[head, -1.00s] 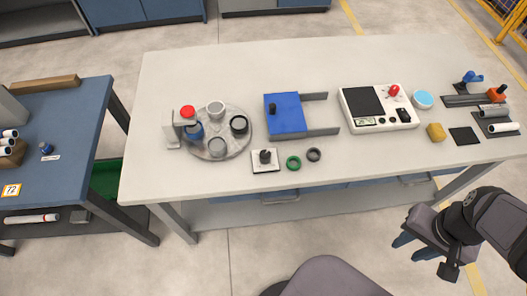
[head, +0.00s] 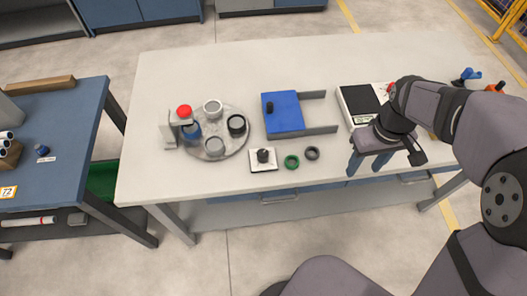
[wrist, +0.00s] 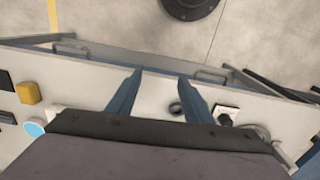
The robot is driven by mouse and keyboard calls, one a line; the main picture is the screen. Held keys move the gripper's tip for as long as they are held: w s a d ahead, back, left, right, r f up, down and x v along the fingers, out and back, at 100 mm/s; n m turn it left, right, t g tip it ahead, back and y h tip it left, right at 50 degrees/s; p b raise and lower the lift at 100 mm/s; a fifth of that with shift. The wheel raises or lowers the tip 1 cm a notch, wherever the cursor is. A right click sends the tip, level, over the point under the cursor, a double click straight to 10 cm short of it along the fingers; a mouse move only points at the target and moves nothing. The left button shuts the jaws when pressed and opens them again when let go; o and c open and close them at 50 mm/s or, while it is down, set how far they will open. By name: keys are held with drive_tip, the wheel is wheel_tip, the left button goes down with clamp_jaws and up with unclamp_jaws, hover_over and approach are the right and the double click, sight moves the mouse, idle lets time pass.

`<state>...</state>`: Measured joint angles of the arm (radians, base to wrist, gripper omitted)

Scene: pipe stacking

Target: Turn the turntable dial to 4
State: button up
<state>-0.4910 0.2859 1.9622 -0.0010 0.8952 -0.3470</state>
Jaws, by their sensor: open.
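The round grey turntable (head: 215,158) sits at the left of the white table and carries several cups, with a red-topped stand beside its left edge. A small white plate with a black dial knob (head: 263,155) lies in front and to the right of the turntable. In the wrist view the dial (wrist: 225,119) shows beyond the fingers at the right. My gripper (head: 366,166) is open and empty, above the table's front part, well to the right of the dial. The dial's setting is too small to read.
A blue sliding plate (head: 284,114) stands behind the dial. A green ring (head: 291,162) and a dark ring (head: 312,153) lie right of the dial, between it and my gripper. A white scale-like box (head: 355,98) is partly hidden behind my arm.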

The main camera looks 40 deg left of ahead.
drive_tip(key=s+a+f+n, duration=0.2)
drive_tip(key=a+n, duration=0.5)
drive_tip(key=a, duration=1)
drive_tip(key=n, duration=0.4)
hover_over(263, 153)
drive_tip(key=shift+f+b, duration=0.4)
drive_tip(key=shift+f, duration=0.5)
drive_tip(key=shift+f+p, duration=0.95)
drive_tip(key=shift+f, duration=2.7)
drive_tip(key=c, duration=1.1)
